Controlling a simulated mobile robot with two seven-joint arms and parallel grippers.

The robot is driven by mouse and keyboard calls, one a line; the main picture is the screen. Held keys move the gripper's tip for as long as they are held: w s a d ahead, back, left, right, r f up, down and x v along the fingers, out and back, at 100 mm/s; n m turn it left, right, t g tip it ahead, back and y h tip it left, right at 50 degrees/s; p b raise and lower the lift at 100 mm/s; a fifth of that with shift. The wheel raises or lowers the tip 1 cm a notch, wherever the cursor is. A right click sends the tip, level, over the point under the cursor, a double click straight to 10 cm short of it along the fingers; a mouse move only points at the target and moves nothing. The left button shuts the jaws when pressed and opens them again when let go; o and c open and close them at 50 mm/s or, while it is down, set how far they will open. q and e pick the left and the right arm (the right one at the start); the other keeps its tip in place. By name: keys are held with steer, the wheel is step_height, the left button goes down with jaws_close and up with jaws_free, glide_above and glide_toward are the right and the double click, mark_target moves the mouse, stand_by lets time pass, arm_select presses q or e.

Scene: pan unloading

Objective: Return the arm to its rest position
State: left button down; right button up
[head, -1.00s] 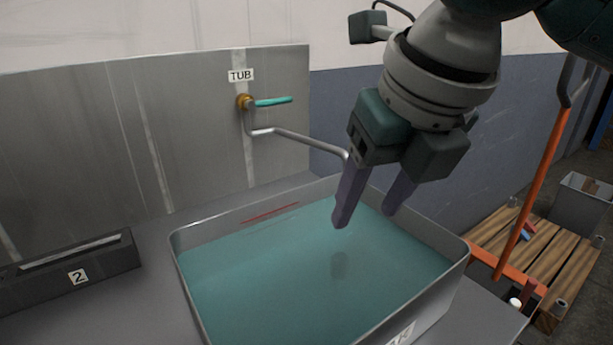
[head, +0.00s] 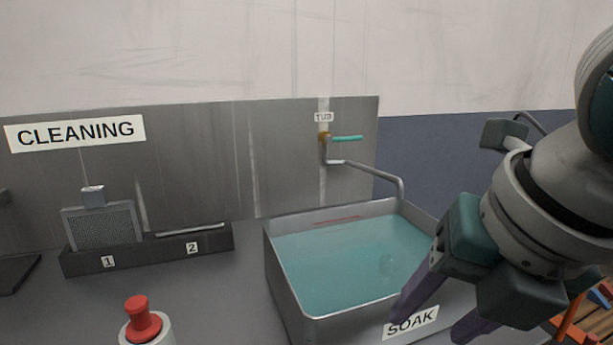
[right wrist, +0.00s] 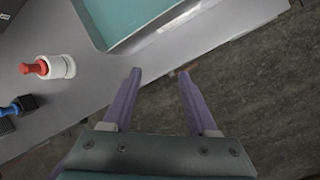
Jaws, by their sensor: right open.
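My right gripper (head: 432,312) is at the right of the head view, in front of the right front corner of the soak tub (head: 283,283). Its purple fingers are apart with nothing between them. In the right wrist view the open fingers (right wrist: 160,80) point at the counter's front edge, with dark floor below. My left gripper is not in view.
A faucet (head: 365,164) reaches over the tub. A rack (head: 150,250) with slots 1 and 2 stands left; slot 1 holds a mesh panel (head: 103,226). A red-topped white object (head: 143,320) stands at the front. A blue-topped one (right wrist: 17,106) shows in the wrist view.

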steer(key=s+a+f+m+y+p, duration=0.25)
steer(key=s+m, duration=0.45)
steer(key=m, duration=0.6)
steer(key=s+d+m+h+p, duration=0.35)
steer(key=s+d+m, duration=0.75)
steer(key=m, duration=0.7)
step_height(320, 180, up, 37)
steer(key=a+p, duration=0.1)
steer(key=p, duration=3.5)
steer(key=shift+s+a+r+g+p, duration=0.2)
steer(key=shift+a+g+p, duration=0.1)
steer(key=shift+g+p, duration=0.1)
